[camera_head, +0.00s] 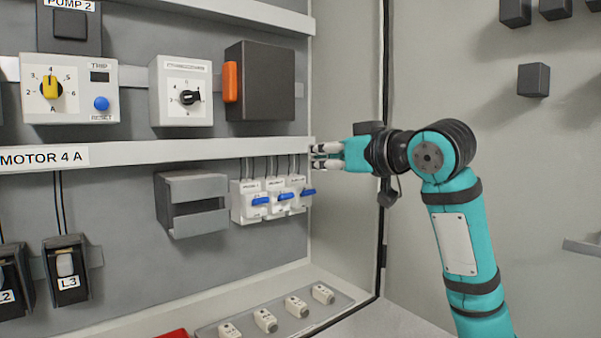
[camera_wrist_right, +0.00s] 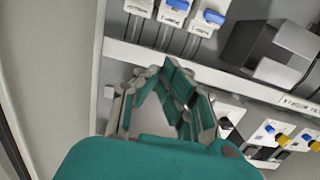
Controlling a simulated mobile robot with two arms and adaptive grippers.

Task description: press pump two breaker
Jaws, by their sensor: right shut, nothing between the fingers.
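Three white breakers stand side by side on the panel in the head view: a left one (camera_head: 249,209), a middle one (camera_head: 277,204) and a right one (camera_head: 300,200). Each has a blue lever sticking out toward me. Their small labels are too small to read surely, so I cannot tell which is pump two. My right gripper (camera_head: 320,156) is shut and empty, above and right of the breakers, near the end of the white rail. My left gripper is not in view.
A white rail (camera_head: 150,152) runs above the breakers. A grey open bracket (camera_head: 187,187) sits left of them. Above are a dark box with an orange handle (camera_head: 266,85) and knob units (camera_head: 181,92). The cabinet's right edge (camera_head: 382,200) is close to my right arm.

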